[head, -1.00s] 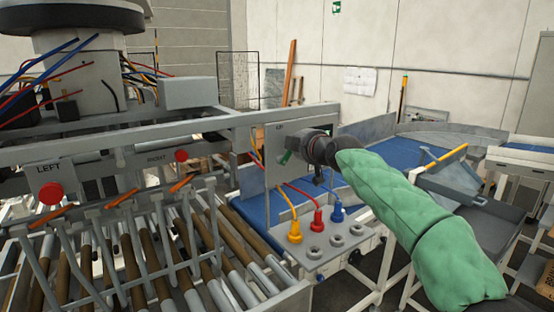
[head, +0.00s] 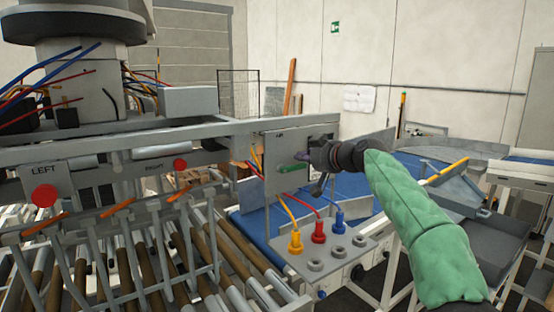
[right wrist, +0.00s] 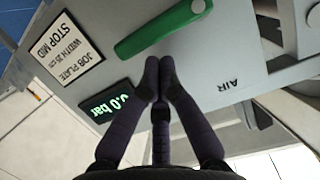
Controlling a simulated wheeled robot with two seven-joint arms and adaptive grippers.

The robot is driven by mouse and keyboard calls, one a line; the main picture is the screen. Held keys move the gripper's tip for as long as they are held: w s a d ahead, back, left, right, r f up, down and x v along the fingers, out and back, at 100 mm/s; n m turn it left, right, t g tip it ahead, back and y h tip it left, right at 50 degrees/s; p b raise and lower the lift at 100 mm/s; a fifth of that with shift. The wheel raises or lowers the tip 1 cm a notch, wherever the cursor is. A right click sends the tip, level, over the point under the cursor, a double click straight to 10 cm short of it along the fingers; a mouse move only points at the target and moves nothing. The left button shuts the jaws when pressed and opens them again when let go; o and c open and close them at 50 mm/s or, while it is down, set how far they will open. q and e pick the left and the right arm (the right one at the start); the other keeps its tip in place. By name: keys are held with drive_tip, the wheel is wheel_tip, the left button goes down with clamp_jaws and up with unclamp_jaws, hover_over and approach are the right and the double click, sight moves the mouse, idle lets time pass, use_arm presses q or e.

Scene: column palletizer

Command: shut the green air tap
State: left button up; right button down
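The green air tap (head: 292,168) is a flat lever on the grey panel (head: 284,150), and it lies nearly level in the head view. In the right wrist view the green lever (right wrist: 165,28) crosses the top of the picture. My right gripper (head: 312,159) is at the right side of the panel, close to the lever. In the right wrist view its two dark fingertips (right wrist: 159,66) are together with nothing between them, just below the lever. A small display (right wrist: 112,104) beside them reads 0.0 bar. My left gripper is not in view.
A small shelf below the panel carries yellow (head: 296,242), red (head: 318,231) and blue (head: 339,222) plugs with hoses. Red buttons (head: 45,195) and a roller conveyor (head: 130,262) are at the left. A blue belt (head: 350,186) runs behind the panel.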

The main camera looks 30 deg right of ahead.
drive_tip(key=shift+d+f+m, duration=0.15)
drive_tip(key=shift+m, duration=0.15)
idle(0.5)
drive_tip(key=shift+r+p, duration=0.35)
drive_tip(key=shift+r, duration=0.25)
wheel_tip(320, 180, up, 4)
drive_tip(key=p, duration=0.2)
drive_tip(key=shift+f+p, duration=0.2)
drive_tip(key=shift+p, duration=0.15)
use_arm(q)
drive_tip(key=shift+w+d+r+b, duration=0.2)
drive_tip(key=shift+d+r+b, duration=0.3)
drive_tip(key=shift+b, duration=0.7)
use_arm(e)
drive_tip(key=v, duration=1)
drive_tip(key=shift+f, duration=0.35)
drive_tip(key=shift+d, duration=0.1)
drive_tip(key=shift+f, duration=0.1)
